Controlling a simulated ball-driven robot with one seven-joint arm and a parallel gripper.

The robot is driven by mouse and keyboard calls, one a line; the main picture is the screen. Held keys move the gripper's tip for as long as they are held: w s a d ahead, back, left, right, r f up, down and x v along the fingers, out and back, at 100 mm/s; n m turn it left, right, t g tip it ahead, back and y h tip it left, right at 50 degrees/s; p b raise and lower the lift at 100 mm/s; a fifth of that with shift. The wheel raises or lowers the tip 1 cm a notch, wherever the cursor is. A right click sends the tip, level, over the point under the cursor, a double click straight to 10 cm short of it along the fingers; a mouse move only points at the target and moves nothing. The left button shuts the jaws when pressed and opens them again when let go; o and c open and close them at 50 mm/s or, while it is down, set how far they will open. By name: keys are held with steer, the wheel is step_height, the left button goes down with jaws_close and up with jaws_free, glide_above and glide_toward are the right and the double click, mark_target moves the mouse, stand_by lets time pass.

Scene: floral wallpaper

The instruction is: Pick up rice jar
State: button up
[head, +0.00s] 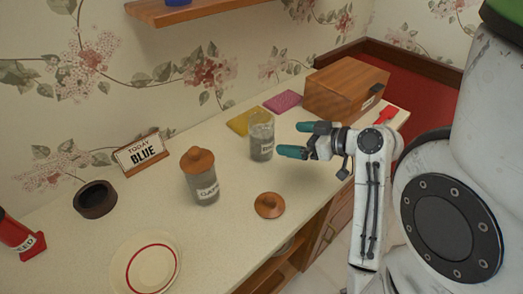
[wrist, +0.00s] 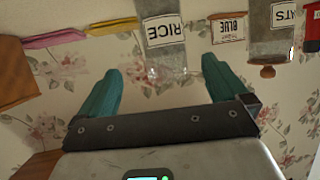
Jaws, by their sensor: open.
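The rice jar (head: 261,138) is a clear glass jar with pale contents and a white label, standing upright and without a lid on the counter. In the wrist view, which is upside down, the rice jar (wrist: 163,52) shows its RICE label ahead of my fingers. My gripper (head: 292,139) is open and empty, its two teal fingers just right of the jar and pointing at it. In the wrist view my gripper (wrist: 159,68) has its fingers spread, with the jar lined up between them but seemingly beyond the tips. A round wooden lid (head: 269,205) lies on the counter in front.
A jar labelled OATS (head: 201,180) with a wooden lid stands left of the rice jar. A wooden box (head: 345,84) stands behind my gripper, with yellow (head: 242,121) and pink (head: 283,101) flat items near the wall. A BLUE sign (head: 141,152) and a plate (head: 145,265) are further left.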

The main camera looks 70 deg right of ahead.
mark_target(263, 139)
steer(key=x, duration=0.3)
steer(key=f+x, duration=0.1)
steer(key=x, duration=0.2)
steer(key=shift+s+a, duration=0.1)
steer(key=shift+s, duration=0.15)
steer(key=shift+a+p+x, duration=0.15)
steer(key=shift+p+x, duration=0.1)
steer(key=shift+x, duration=1.1)
steer(key=shift+a+p+x, duration=0.15)
steer(key=shift+p+x, duration=0.05)
steer(key=shift+x, duration=1.15)
steer(key=shift+w+r, duration=0.1)
steer(key=shift+w, duration=0.05)
steer(key=c, duration=1.3)
steer(key=shift+r, duration=0.1)
steer(key=shift+c, duration=0.6)
